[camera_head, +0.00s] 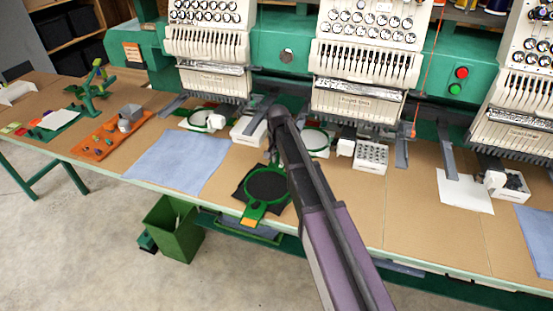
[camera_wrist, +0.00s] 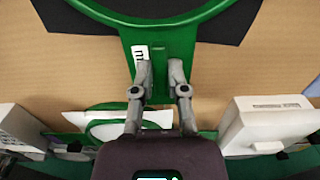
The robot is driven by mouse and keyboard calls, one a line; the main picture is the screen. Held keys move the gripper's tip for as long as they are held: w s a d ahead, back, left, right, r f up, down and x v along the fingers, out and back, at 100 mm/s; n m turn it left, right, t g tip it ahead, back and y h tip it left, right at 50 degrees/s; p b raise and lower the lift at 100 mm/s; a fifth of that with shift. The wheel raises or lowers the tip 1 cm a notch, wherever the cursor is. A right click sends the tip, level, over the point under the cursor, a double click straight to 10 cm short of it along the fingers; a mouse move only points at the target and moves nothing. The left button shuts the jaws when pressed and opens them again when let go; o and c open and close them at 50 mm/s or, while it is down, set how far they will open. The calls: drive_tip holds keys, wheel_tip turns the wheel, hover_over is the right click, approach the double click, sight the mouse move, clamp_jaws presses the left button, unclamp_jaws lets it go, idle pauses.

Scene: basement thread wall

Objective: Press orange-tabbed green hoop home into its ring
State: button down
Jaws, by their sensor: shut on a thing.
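A green hoop (camera_head: 266,186) lies around or over black cloth near the table's front edge. An orange tab (camera_head: 249,222) sits at its near end, by the edge. In the wrist view the green hoop (camera_wrist: 193,27) curves across the top, with a stem running down to my gripper. My gripper (camera_wrist: 160,66) is shut on that stem, beside a small white label. In the head view my arm hides the gripper and part of the hoop's right side. I cannot tell whether the hoop is seated in a ring or resting above it.
White boxes (camera_wrist: 266,124) and another green hoop with white cloth (camera_wrist: 115,128) stand close behind my gripper. Embroidery heads (camera_head: 365,65) overhang the table's back. A blue cloth (camera_head: 177,163) lies left. Brown tabletop (camera_head: 345,205) is bare right of my arm.

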drive_tip(key=c, duration=0.6)
unclamp_jaws()
drive_tip(key=shift+s+r, duration=0.1)
drive_tip(key=shift+s, duration=0.05)
